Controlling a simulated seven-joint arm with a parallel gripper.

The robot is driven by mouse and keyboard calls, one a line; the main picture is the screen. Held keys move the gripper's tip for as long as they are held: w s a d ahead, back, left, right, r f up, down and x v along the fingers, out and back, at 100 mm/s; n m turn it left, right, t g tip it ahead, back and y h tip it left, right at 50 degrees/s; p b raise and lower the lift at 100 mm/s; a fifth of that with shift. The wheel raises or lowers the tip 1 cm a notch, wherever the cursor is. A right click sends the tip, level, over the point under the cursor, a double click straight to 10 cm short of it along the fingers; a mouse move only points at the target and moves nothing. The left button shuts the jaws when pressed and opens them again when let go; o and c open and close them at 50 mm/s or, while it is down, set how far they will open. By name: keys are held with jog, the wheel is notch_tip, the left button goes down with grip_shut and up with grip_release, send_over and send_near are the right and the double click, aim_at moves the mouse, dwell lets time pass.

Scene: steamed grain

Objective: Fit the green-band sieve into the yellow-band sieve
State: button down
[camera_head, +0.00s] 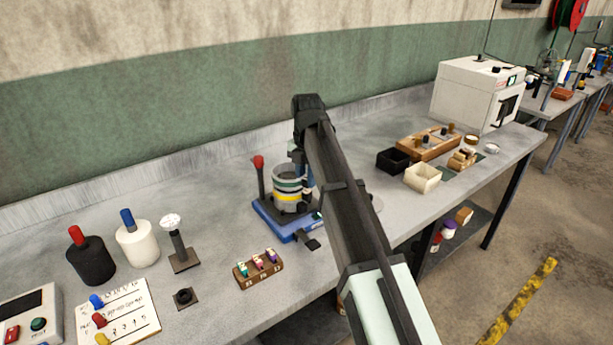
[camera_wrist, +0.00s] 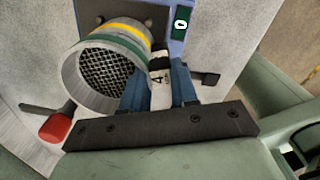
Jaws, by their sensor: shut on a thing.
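The green-band sieve (camera_head: 287,182) is a grey cylinder with an open top, and its mesh (camera_wrist: 103,72) shows in the wrist view. It is directly above the yellow-band sieve (camera_head: 290,197), roughly in line with it. The yellow band also shows in the wrist view (camera_wrist: 128,30). I cannot tell whether the green-band sieve is fully seated or just above. My gripper (camera_head: 305,172) is at the right side of the stack, its blue fingers (camera_wrist: 160,85) pointing down beside the green-band sieve. It is shut on this sieve; the contact itself is not clear.
The stack stands on a blue base (camera_head: 272,222) with a red-topped lever (camera_head: 259,163) at its left. A small block of coloured vials (camera_head: 258,268) is in front. Black (camera_head: 393,160) and cream (camera_head: 422,177) boxes lie to the right. Bottles stand at the left.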

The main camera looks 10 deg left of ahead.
jog(key=shift+f, duration=0.55)
dwell(0.4)
jog(key=shift+c, duration=2)
grip_release()
jog(key=shift+r, duration=0.1)
jog(key=shift+r, duration=3.4)
